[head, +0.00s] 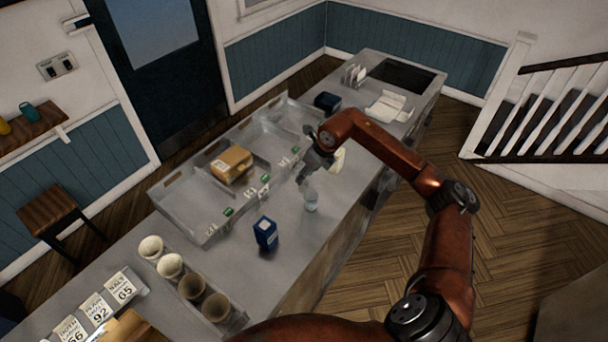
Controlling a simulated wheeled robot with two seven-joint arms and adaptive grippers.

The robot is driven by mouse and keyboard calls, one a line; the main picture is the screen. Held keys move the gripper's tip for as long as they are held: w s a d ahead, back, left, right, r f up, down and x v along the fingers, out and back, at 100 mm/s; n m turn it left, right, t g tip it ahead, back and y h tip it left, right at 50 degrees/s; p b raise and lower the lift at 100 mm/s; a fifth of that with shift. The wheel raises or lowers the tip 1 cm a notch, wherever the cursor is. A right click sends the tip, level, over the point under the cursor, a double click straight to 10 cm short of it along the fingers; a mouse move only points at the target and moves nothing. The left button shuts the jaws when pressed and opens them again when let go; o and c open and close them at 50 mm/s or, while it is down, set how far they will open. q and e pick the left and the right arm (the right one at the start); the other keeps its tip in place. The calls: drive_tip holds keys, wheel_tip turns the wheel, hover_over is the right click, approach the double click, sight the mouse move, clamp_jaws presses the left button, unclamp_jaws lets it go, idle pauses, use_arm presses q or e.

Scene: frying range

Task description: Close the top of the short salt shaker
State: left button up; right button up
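A small clear, pale shaker-like container (311,203) stands on the grey counter near its front edge. It may be the short salt shaker; its top is too small to make out. My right gripper (304,180) points down just above and beside its top, and I cannot tell whether they touch. The fingers are small and dark, so their opening is unclear. A dark blue box-shaped container (265,232) with a pale label stands upright to the left. A pale yellowish object (338,159) shows partly behind the gripper. My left gripper is not in view.
A metal tray (185,208) behind the shaker has compartments and holds a brown box (231,164). Several cups stand in a holder at lower left, beside number cards (99,309). Counter around the blue box is clear.

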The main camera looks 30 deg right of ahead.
drive_tip(key=shift+w+a+f, duration=0.1)
drive_tip(key=shift+w+f, duration=0.1)
drive_tip(key=shift+f, duration=0.35)
clamp_jaws()
